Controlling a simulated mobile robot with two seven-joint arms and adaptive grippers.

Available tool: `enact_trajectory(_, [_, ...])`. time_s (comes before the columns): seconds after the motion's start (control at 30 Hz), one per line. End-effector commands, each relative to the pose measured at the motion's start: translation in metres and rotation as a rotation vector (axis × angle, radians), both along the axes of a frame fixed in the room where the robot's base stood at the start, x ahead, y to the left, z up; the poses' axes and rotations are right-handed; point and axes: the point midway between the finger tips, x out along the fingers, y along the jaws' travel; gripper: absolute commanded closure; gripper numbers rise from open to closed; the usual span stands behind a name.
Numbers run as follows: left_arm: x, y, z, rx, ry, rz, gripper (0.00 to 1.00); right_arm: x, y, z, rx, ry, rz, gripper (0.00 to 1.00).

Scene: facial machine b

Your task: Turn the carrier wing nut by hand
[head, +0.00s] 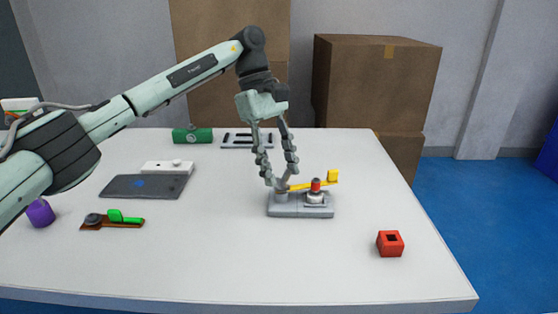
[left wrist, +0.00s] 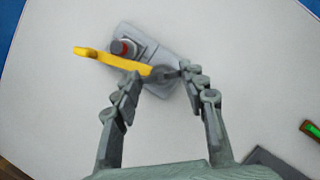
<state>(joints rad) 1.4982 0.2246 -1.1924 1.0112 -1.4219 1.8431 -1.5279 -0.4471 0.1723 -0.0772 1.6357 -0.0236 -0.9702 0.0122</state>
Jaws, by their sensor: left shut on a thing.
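A grey base block (head: 300,211) stands on the white table and also shows in the left wrist view (left wrist: 140,37). A yellow arm (head: 331,178) with a raised end lies across its top, beside a red-topped post (head: 315,185). The grey carrier wing nut (head: 281,187) is at the block's left end, by the yellow arm's inner end. My left gripper (head: 275,184) reaches down from above, shut on the wing nut (left wrist: 162,74), one fingertip on each side. The fingers partly hide the nut, so its wings are hard to make out. My right gripper is out of view.
A red block with a square hole (head: 390,244) lies at the right. A dark tablet-like plate (head: 140,187), a brown tool with a green part (head: 112,221) and a purple object (head: 40,213) are at the left. The front table is clear.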

Motion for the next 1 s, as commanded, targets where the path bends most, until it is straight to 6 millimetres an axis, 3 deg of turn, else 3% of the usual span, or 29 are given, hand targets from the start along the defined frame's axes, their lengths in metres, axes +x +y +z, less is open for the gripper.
enact_trajectory(0.3, [0.001,-0.004,0.004,-0.005,-0.003,-0.302,0.87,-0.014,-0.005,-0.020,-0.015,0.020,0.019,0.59])
enact_trajectory(0.7, [0.002,-0.005,0.004,-0.004,-0.003,-0.624,0.87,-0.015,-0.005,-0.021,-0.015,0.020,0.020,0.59])
enact_trajectory(1.0, [0.002,-0.005,0.003,-0.004,-0.004,-0.753,0.87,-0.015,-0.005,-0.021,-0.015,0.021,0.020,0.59])
